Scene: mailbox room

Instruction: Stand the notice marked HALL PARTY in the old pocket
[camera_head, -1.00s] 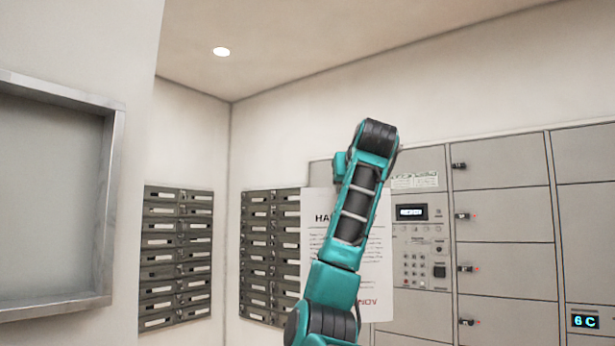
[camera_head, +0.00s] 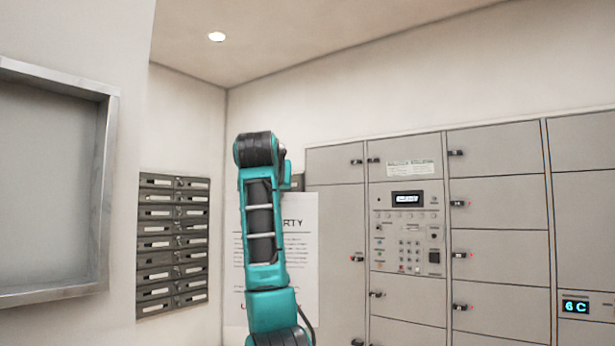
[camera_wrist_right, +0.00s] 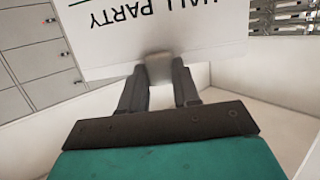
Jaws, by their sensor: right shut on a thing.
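The white notice (camera_head: 305,255) hangs upright in the head view, partly hidden behind my right arm; the letters "RTY" show at its top. In the right wrist view the notice (camera_wrist_right: 150,40) appears upside down and reads HALL PARTY. My right gripper (camera_wrist_right: 160,80) is shut on a grey tab at the heading edge of the notice. In the head view the fingers are hidden behind my arm. My left gripper is in neither view. I cannot make out a pocket marked as old.
A metal-framed grey panel (camera_head: 103,190) is on the near left wall. Dark letterboxes (camera_head: 173,240) fill the side wall behind it. Grey parcel lockers (camera_head: 495,255) with a keypad panel (camera_head: 408,240) line the right. The space between the framed panel and the notice looks open.

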